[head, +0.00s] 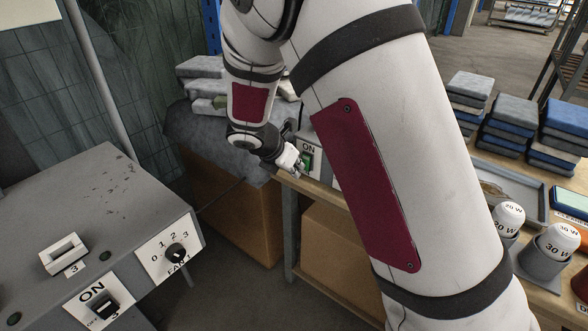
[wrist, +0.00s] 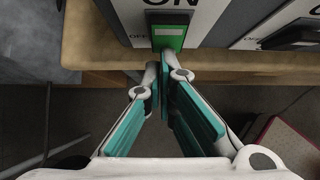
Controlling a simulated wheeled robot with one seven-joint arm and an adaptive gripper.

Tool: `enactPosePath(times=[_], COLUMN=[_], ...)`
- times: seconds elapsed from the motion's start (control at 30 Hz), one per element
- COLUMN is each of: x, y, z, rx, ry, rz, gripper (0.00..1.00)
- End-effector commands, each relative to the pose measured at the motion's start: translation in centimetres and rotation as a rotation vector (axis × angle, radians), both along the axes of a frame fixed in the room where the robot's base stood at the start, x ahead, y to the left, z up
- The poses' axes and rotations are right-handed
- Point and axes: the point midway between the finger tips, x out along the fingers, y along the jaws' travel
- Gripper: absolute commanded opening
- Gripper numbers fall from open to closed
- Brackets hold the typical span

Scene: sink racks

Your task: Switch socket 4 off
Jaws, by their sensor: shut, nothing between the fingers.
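A rocker switch with a green face (head: 307,161) sits on a grey box with a white ON/OFF plate at the edge of the wooden bench. It also shows in the wrist view (wrist: 167,37), top centre. No number 4 is readable beside it, so I cannot confirm its socket number. My gripper (head: 297,168) is shut and empty, with its fingertips right in front of the switch. In the wrist view the fingertips (wrist: 168,62) of my gripper overlap the lower edge of the green face; I cannot tell whether they touch it.
A dark switch (wrist: 297,36) on another plate is to the right. A grey box (head: 110,185) at left carries a dark switch (head: 105,305) marked ON, a dial (head: 176,254) and a label 3. Stacked cloths (head: 470,95) and bulbs (head: 510,214) are on the right.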

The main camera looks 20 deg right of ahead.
Motion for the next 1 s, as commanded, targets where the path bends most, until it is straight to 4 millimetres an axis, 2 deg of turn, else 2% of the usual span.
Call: enactPosePath(times=[0.2, 1.0], x=[0.3, 0.3], y=[-0.4, -0.5], z=[-0.9, 1.3], rx=[-0.059, -0.059], ry=[-0.041, -0.042], rz=[0.001, -0.002], gripper=[0.0, 0.0])
